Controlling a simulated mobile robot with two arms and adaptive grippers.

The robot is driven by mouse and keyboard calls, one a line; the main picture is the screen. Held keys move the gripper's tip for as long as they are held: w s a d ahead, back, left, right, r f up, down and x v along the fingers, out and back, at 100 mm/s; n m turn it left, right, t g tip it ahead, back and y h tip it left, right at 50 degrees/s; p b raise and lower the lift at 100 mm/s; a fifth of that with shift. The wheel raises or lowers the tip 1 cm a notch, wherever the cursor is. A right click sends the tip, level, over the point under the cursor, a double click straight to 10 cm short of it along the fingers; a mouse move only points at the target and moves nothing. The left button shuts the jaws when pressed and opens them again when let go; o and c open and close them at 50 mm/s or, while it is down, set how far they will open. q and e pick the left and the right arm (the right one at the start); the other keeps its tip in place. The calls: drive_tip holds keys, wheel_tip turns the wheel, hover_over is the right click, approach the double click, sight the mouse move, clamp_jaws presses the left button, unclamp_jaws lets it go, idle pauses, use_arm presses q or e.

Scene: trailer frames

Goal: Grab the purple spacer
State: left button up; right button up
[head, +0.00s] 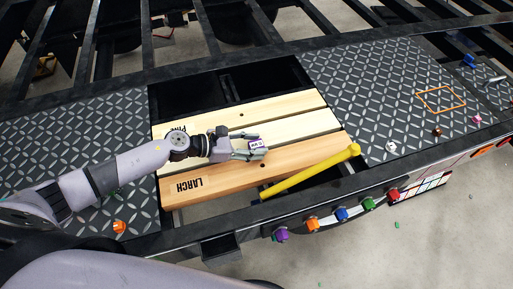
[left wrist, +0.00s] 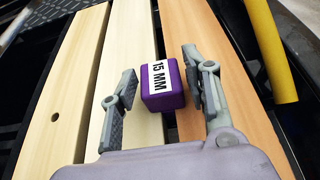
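The purple spacer (left wrist: 164,101) is a small block with a white "15 MM" label on top. It sits on the wooden planks, and it also shows small in the head view (head: 257,146). My left gripper (left wrist: 159,66) is open, with one finger on each side of the spacer. There is a gap on the left side; the right finger is close to the block, and I cannot tell whether it touches. In the head view my left gripper (head: 250,148) reaches in from the left over the planks. My right gripper is not in view.
Pale planks and a "LARCH" plank (head: 215,178) bridge a dark frame opening. A yellow bar (head: 312,170) lies right of the spacer. Tread plates (head: 375,90) flank the opening. Coloured knobs, one purple (head: 281,235), line the front rail. An orange outline (head: 441,99) marks the right plate.

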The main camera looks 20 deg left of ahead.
use_arm(q)
drive_tip(key=c, duration=0.8)
drive_tip(key=shift+r, duration=0.15)
drive_tip(key=shift+c, duration=0.2)
